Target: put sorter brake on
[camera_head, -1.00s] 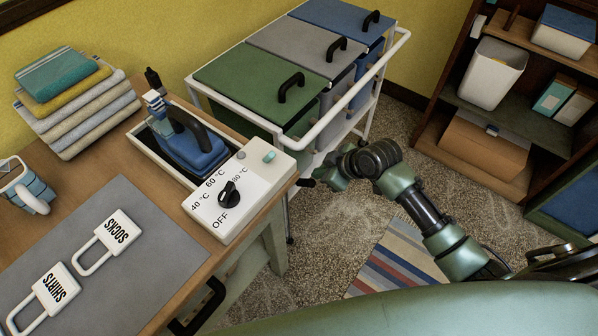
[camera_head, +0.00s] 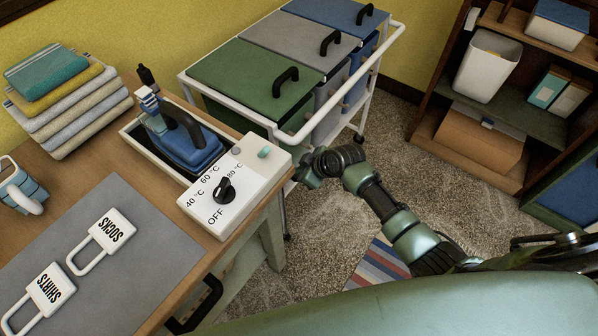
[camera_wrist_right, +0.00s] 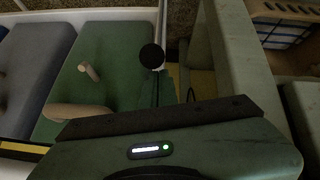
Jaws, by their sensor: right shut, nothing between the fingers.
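The sorter is a white-framed cart with a green lid (camera_head: 240,80), a grey lid (camera_head: 290,42) and a blue lid (camera_head: 325,12), each with a black handle. Its white rail (camera_head: 345,85) runs along the near side. My right gripper (camera_head: 304,172) is shut and empty, low beside the near corner of the sorter and the table's right edge. My left gripper is out of view.
The table holds a control box (camera_head: 238,188) with a black dial, a blue iron (camera_head: 188,145), folded towels (camera_head: 65,95) and two tags. A shelf unit (camera_head: 455,145) stands right. Speckled floor (camera_head: 325,215) lies between, with a striped rug (camera_head: 378,265).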

